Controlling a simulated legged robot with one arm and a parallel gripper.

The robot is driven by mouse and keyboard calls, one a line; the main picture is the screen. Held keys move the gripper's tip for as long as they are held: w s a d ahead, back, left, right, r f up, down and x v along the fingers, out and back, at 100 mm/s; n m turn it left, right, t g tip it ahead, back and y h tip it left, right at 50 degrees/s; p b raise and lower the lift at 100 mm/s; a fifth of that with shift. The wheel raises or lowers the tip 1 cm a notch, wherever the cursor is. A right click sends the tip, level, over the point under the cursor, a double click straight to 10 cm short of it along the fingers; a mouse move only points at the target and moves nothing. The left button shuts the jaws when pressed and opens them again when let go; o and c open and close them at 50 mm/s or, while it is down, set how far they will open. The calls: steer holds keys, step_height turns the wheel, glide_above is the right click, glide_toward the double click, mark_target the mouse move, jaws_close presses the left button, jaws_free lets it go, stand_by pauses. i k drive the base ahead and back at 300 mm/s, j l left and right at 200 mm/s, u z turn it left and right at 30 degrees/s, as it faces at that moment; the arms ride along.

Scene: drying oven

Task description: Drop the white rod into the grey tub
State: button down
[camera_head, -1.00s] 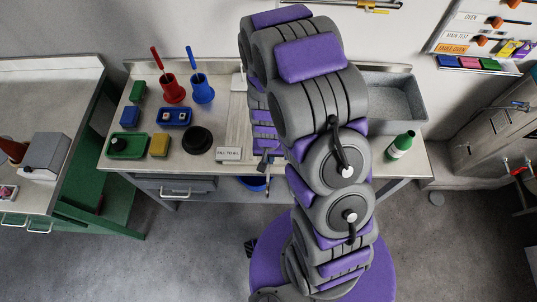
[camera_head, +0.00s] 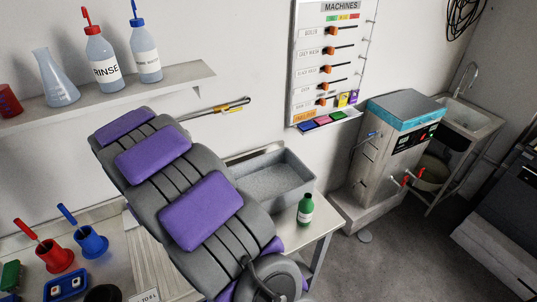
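The grey tub (camera_head: 283,180) stands on the right part of the bench, behind my arm and left of a green bottle. Its speckled inside looks empty where I can see it; its left end is hidden by my arm. No white rod can be made out in this view. My arm crosses the middle of the picture and covers part of the bench. My gripper is outside the picture or hidden, so I cannot see what it holds.
The green bottle (camera_head: 305,209) stands close to the tub's front right corner. Red (camera_head: 54,256) and blue (camera_head: 91,243) holders stand at the bench's left. A wall shelf (camera_head: 120,95) carries bottles and a flask. Open floor (camera_head: 400,240) lies right of the bench, before a grey machine (camera_head: 395,150).

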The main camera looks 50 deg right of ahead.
mark_target(273, 189)
steer(key=k+l, duration=0.15)
steer(key=l, duration=0.15)
steer(key=k+l+z, duration=0.15)
steer(key=l, duration=0.2)
steer(key=k+l, duration=0.1)
steer(key=l, duration=0.2)
steer(key=k+l+z, duration=0.15)
steer(key=l, duration=0.2)
steer(key=i+l+z, duration=0.2)
steer(key=i+l, duration=0.65)
